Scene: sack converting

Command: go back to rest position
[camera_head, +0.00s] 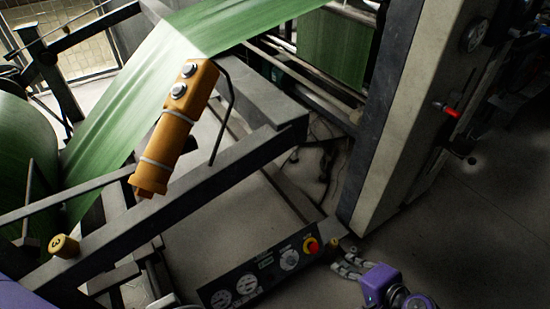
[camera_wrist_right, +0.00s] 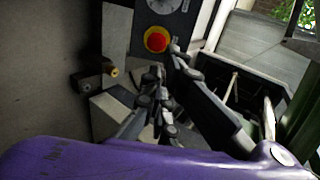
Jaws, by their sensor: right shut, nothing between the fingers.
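My right gripper (camera_head: 347,265) is at the bottom of the head view, with my purple wrist behind it. It is beside the right end of the dark control panel (camera_head: 266,276). In the right wrist view the fingers of my right gripper (camera_wrist_right: 160,95) are together and empty, below the red button (camera_wrist_right: 156,39). I cannot tell the exact gap to the panel. A purple part of mine shows at the lower left corner of the head view, but my left gripper is not visible.
Green sheet (camera_head: 125,105) runs up from a green roll (camera_head: 25,150) at the left. An orange control pendant (camera_head: 168,145) hangs over a dark frame beam (camera_head: 170,210). A tall machine column (camera_head: 415,130) stands right of centre. Open floor (camera_head: 480,235) lies at the right.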

